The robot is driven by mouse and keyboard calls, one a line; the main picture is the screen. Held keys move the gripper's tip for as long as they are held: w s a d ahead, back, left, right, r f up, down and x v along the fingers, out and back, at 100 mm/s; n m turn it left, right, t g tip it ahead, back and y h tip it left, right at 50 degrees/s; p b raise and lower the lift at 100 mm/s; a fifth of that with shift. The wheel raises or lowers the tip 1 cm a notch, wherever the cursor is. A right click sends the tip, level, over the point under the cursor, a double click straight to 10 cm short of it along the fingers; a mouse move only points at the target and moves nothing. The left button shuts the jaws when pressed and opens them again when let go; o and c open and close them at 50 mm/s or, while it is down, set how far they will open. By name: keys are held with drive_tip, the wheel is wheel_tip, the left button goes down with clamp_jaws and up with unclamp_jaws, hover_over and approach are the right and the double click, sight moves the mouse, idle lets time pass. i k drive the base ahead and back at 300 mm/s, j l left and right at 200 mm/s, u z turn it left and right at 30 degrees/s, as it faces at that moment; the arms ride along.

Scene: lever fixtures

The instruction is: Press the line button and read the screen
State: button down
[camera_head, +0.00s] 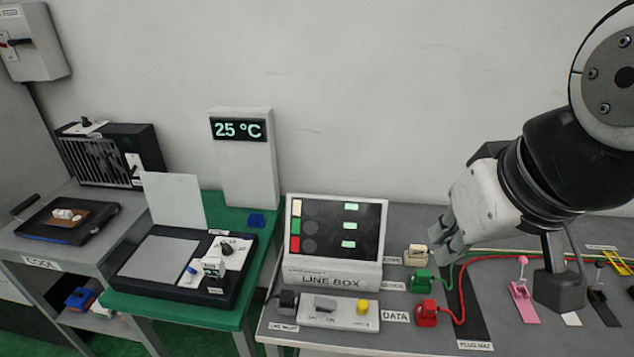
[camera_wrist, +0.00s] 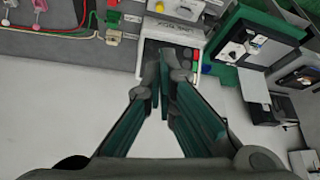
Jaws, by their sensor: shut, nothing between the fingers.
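The line box (camera_head: 334,272) stands on the grey table in the head view. Its dark screen (camera_head: 330,240) has cream, green and red squares at left, dark round spots in the middle and three lit green bars at right. In front is a pale control strip (camera_head: 340,318) with a grey switch (camera_head: 325,303) and a yellow button (camera_head: 361,306); the button also shows in the wrist view (camera_wrist: 159,7). My gripper (camera_head: 447,245) is shut and empty, right of the box and apart from the button. In the wrist view its fingers (camera_wrist: 170,58) hide part of the screen.
Cream (camera_head: 417,254), green (camera_head: 420,281) and red (camera_head: 427,313) plugs stand right of the box, with green and red cables running right. A pink lever (camera_head: 523,300) stands farther right. A green table (camera_head: 215,203) at left bears a black device. A display (camera_head: 238,130) reads 25 °C.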

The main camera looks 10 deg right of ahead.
sight(362, 306)
drive_tip(key=l, duration=0.45)
drive_tip(key=k+l+u, duration=0.1)
drive_tip(key=l, duration=0.3)
drive_tip(key=k+l, duration=0.1)
drive_tip(key=l, duration=0.35)
drive_tip(key=u, duration=0.05)
